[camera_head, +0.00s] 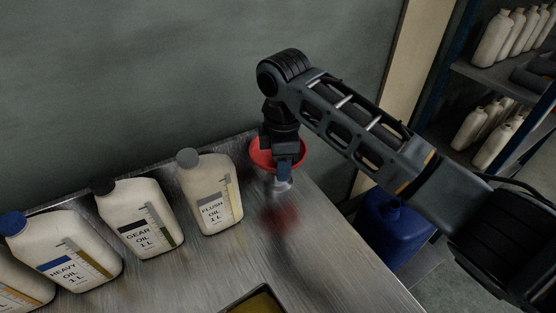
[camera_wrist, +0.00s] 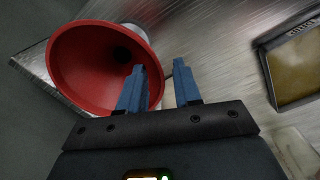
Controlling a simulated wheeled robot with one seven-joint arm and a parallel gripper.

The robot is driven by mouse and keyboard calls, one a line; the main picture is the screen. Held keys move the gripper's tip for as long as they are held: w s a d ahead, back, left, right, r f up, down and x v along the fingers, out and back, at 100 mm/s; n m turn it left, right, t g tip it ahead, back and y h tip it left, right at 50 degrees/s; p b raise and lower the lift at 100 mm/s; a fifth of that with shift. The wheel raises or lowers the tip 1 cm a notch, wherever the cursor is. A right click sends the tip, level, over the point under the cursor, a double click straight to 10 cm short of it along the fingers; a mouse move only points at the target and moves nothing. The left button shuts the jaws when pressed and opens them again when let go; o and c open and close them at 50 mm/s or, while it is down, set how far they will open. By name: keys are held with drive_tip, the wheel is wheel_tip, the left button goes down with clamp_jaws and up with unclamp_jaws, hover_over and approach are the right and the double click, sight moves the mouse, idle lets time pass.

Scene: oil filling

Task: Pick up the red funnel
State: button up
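The red funnel (camera_head: 263,153) is at the right end of the metal bench, its wide mouth up, with a pale piece (camera_head: 281,186) below it. In the wrist view the funnel (camera_wrist: 85,70) fills the upper left, its mouth facing the camera. My gripper (camera_head: 284,174) points down at the funnel and hides part of it. In the wrist view the blue fingers of my gripper (camera_wrist: 159,65) are apart. The left finger overlaps the funnel's mouth and the right one is outside its rim, with the rim's right edge between them. I cannot tell whether either finger touches the wall.
Several white oil bottles stand left of the funnel, the flush oil bottle (camera_head: 212,195) nearest. A tray with amber liquid (camera_head: 258,303) is at the front; it also shows in the wrist view (camera_wrist: 297,68). A blue container (camera_head: 395,228) stands beyond the bench's right edge. The wall is close behind.

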clamp_jaws()
idle(0.7)
